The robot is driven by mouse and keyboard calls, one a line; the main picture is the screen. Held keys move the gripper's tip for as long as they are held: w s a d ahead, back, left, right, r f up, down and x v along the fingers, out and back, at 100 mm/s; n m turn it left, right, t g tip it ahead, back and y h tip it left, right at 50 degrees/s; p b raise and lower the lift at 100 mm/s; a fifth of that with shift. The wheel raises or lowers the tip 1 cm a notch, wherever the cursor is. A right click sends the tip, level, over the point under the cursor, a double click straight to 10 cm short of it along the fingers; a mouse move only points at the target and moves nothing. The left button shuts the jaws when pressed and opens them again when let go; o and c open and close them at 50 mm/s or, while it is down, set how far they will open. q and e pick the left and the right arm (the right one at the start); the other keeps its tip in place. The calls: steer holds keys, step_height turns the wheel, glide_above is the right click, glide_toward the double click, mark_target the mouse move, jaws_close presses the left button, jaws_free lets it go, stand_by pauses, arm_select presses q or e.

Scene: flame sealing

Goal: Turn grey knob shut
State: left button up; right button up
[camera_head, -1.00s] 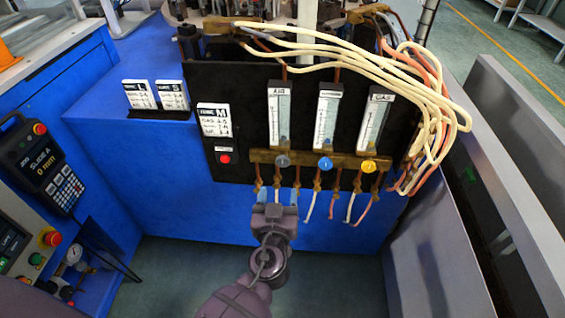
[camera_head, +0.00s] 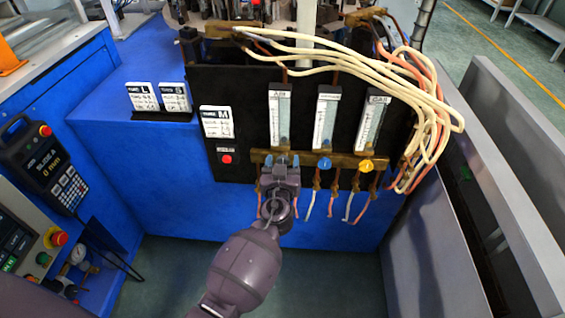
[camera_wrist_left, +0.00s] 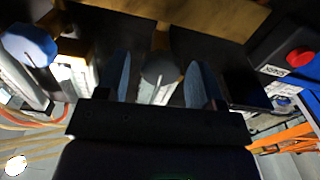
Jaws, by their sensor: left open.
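The grey knob (camera_wrist_left: 159,72) shows in the left wrist view, between the two blue-grey fingers of my left gripper (camera_wrist_left: 158,66). The fingers stand apart on either side of it, with a gap visible on each side. In the head view my left gripper (camera_head: 281,161) is at the brass bar (camera_head: 345,159), below the left flow tube marked AIR (camera_head: 280,118). There the gripper mostly hides the grey knob. My right gripper is not in view.
A blue knob (camera_head: 324,163) and a yellow knob (camera_head: 366,166) sit to the right on the same bar. A red button (camera_head: 227,159) is to the left. Cream hoses (camera_head: 437,110) loop at the right, and thin copper tubes hang below the bar.

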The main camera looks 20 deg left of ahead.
arm_select(q)
steer(key=shift+c, duration=0.3)
steer(key=c, duration=0.8)
steer(key=shift+m+b, duration=0.45)
steer(key=shift+m, duration=0.05)
steer(key=o, duration=0.9)
steer(key=shift+c, duration=0.2)
